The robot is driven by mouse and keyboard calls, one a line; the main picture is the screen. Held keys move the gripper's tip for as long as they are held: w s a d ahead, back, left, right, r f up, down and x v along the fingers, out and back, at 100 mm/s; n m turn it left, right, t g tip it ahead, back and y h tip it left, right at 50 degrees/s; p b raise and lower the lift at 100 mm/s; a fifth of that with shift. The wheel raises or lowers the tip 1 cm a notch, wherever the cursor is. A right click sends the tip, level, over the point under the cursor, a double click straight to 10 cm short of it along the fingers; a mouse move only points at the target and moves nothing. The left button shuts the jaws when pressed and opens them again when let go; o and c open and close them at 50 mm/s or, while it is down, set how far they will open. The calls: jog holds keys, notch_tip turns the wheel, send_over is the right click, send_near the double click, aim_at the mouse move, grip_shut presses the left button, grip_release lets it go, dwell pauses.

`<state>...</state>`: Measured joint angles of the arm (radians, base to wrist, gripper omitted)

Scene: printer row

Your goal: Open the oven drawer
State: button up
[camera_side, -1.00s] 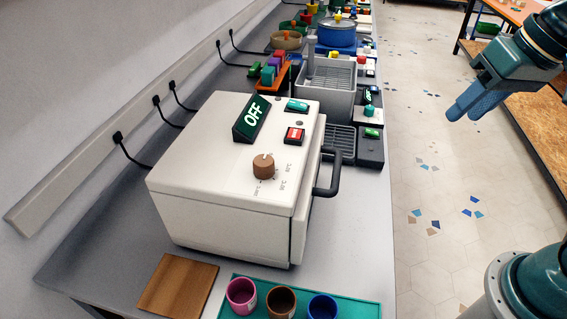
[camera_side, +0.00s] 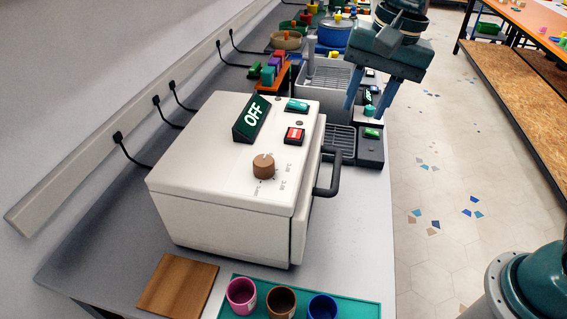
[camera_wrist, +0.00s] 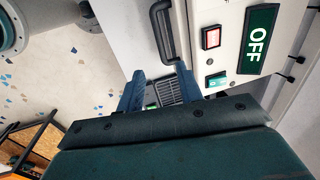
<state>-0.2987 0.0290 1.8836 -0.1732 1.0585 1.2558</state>
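The white oven (camera_side: 225,210) stands on the grey bench with its drawer front at the right side, closed as far as I can see. A dark handle (camera_side: 334,172) sticks out from that front. In the wrist view the handle (camera_wrist: 162,30) is at the top, beyond my fingertips, with the oven (camera_wrist: 225,30) to its right. My gripper (camera_side: 368,105) points down behind the oven, above the bench's right edge. Its two blue fingers are apart with nothing between them; they also show in the wrist view (camera_wrist: 158,82). The gripper does not touch the handle.
The oven top carries an OFF display (camera_side: 251,119), a brown knob (camera_side: 263,166) and a red switch (camera_side: 294,135). Behind the oven are a grey basin machine (camera_side: 330,85) and a green-buttoned box (camera_side: 371,148). A teal tray (camera_side: 365,309) with cups is in front.

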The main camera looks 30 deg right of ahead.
aim_at(338, 168)
jog(key=shift+f, duration=0.1)
jog(key=f, duration=0.4)
jog(key=w+a+f, duration=0.1)
jog(key=f, duration=0.8)
jog(key=shift+w+a+f, duration=0.15)
jog(key=shift+w+a, duration=0.2)
jog(key=shift+w, duration=0.05)
grip_shut()
